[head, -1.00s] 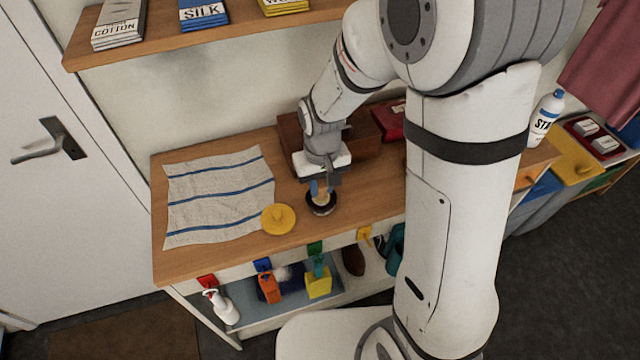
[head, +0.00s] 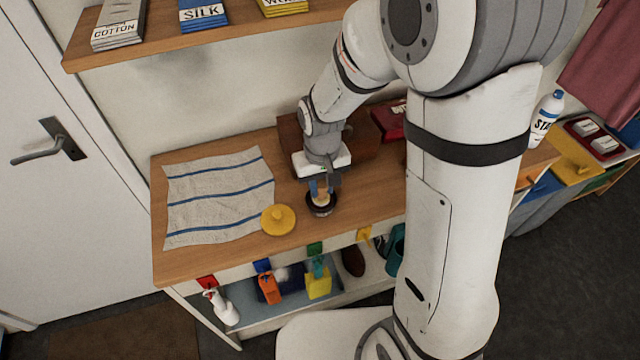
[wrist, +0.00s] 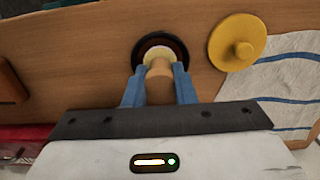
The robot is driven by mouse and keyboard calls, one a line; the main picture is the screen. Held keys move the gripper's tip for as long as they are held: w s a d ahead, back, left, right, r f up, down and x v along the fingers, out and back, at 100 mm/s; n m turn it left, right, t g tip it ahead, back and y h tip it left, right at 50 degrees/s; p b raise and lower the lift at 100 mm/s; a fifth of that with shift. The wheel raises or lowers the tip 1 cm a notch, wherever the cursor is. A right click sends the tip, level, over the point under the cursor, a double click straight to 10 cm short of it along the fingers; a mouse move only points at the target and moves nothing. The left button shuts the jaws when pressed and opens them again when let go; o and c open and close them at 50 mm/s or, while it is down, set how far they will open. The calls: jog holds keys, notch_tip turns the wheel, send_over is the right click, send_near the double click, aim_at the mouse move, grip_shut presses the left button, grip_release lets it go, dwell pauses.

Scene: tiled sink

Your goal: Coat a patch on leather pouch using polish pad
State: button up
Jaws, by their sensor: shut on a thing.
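My gripper (wrist: 159,88) has blue fingers shut on the wooden handle (wrist: 159,69) of the polish pad. The pale pad (wrist: 158,53) is at the mouth of a dark round open tin (wrist: 181,46), with dark brown contents visible around it. I cannot tell whether the pad touches them. In the head view, my gripper (head: 321,188) points down over the tin (head: 321,210) near the bench's front edge. A brown object (head: 362,143) behind my wrist is partly hidden; I cannot tell whether it is the leather pouch.
A yellow knobbed lid (head: 278,219) lies left of the tin, beside a striped cloth (head: 218,197) on the wooden bench (head: 300,247). A red item (head: 388,122) is at the back. Bottles and coloured tags are below the front edge. A shelf (head: 200,42) hangs above.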

aim_at(321, 183)
jog(key=shift+r+p, duration=2.25)
jog(key=shift+r, duration=1.15)
jog(key=shift+f, duration=0.1)
notch_tip(321, 183, down, 2)
jog(key=shift+f+b, duration=0.1)
jog(key=shift+b, duration=1.05)
jog(key=shift+w, duration=0.1)
jog(key=shift+r, duration=0.2)
